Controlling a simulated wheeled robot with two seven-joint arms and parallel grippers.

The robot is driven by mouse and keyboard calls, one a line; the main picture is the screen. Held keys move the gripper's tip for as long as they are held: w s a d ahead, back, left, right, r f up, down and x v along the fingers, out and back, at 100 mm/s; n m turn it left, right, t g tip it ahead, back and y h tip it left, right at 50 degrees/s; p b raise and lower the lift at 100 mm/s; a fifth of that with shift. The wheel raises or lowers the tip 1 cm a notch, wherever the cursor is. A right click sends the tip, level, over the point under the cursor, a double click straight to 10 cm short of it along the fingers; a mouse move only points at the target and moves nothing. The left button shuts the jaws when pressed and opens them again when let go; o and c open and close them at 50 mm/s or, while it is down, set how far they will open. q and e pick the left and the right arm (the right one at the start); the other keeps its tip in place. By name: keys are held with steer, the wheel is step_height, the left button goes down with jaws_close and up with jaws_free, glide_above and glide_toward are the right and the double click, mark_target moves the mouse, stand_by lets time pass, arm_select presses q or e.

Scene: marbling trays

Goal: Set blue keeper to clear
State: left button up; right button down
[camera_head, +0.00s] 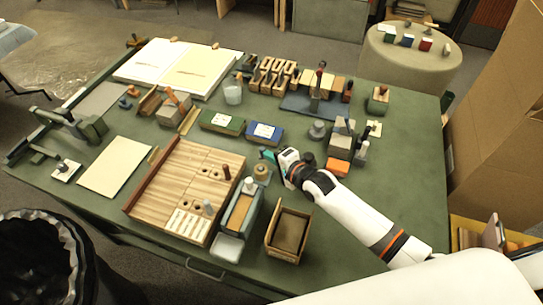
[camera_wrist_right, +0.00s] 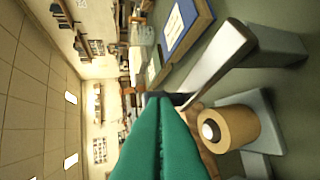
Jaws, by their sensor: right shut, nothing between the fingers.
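A blue box with a white label (camera_head: 264,132) lies on the green table, right of a similar green box (camera_head: 222,123). I take the blue one to be the blue keeper, but its setting is too small to read. It also shows in the right wrist view (camera_wrist_right: 187,22), tilted by the camera. My right gripper (camera_head: 267,155), with teal fingers, is shut and empty just in front of the blue box, apart from it. Its fingertips (camera_wrist_right: 160,97) show close to a pale metal bar (camera_wrist_right: 222,60) in the wrist view. My left gripper is not in view.
A wooden cylinder (camera_wrist_right: 228,128) stands close by the right fingers. A wooden board (camera_head: 172,172) lies to the left, an open wooden box (camera_head: 288,232) in front. Grey blocks (camera_head: 341,146) and an orange block (camera_head: 338,168) stand right.

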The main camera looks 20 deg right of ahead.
arm_select(q)
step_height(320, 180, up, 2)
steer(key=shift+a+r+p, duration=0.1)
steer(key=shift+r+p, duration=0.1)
steer(key=shift+p, duration=1)
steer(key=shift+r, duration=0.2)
